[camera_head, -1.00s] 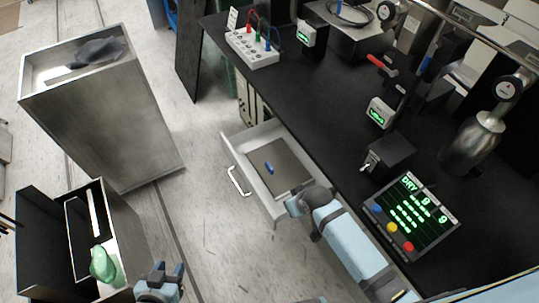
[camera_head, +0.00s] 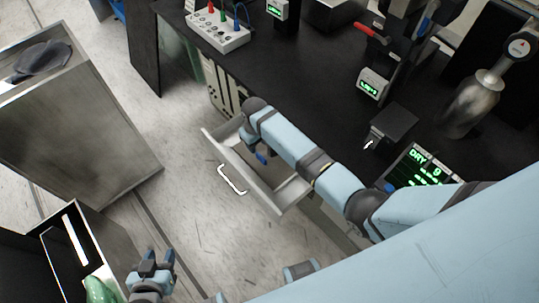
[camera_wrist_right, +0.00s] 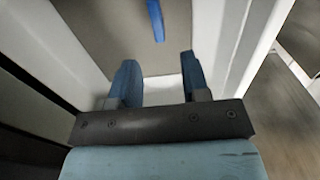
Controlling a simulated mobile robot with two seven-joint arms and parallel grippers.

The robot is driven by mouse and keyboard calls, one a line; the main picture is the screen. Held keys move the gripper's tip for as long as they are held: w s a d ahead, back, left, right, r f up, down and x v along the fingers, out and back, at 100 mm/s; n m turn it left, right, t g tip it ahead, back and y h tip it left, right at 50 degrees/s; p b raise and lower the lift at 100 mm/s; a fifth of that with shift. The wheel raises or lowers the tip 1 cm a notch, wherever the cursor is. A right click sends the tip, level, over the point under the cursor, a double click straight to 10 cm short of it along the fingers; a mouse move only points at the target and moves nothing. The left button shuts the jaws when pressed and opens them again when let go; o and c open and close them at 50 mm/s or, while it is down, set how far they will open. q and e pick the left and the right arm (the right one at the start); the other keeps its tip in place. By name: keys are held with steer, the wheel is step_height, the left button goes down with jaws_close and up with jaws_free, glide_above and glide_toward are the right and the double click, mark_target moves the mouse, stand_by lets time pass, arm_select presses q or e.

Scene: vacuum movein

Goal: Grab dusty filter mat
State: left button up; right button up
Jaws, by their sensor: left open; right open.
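A flat grey-brown mat (camera_wrist_right: 105,28), which looks like the dusty filter mat, lies in the open white drawer (camera_head: 243,172). A blue tab (camera_wrist_right: 156,18) shows on it in the right wrist view. My right gripper (camera_head: 259,154) is inside the drawer, open and empty; in its wrist view its blue fingers (camera_wrist_right: 160,68) point toward the mat, with the tab just beyond them. My left gripper (camera_head: 153,262) is open and empty, low in the picture, away from the drawer.
The black bench (camera_head: 320,115) above the drawer carries a socket box (camera_head: 217,32), displays and a metal flask (camera_head: 472,105). A black box (camera_head: 75,245) with a green item is near my left gripper.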

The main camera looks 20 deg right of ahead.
mark_target(258, 153)
step_height(258, 153, down, 7)
steer(key=shift+r, duration=0.2)
stand_by(0.3)
jaws_close()
